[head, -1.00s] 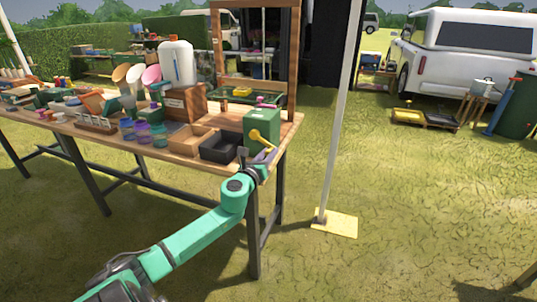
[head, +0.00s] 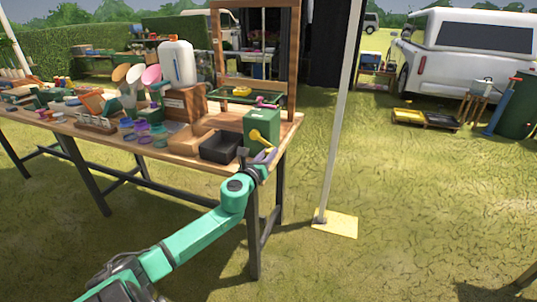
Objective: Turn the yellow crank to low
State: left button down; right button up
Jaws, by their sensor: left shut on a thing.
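The yellow crank (head: 262,139) sits on the front of a green box (head: 261,122) at the right end of the wooden table. Its round hub is at the upper left, and its arm slants down to the right. My left gripper (head: 268,154) is at the lower end of the crank and shut on it. The fingers are small here, and the crank's tip is partly hidden by them. No low marking can be read on the box. My right gripper is not in view.
A black tray (head: 220,147) stands just left of the green box. A wooden frame (head: 296,55) rises behind, and a white pole (head: 337,130) stands to the right.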

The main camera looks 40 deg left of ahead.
pick_arm(q)
jog(key=shift+d, duration=0.1)
dwell(0.5)
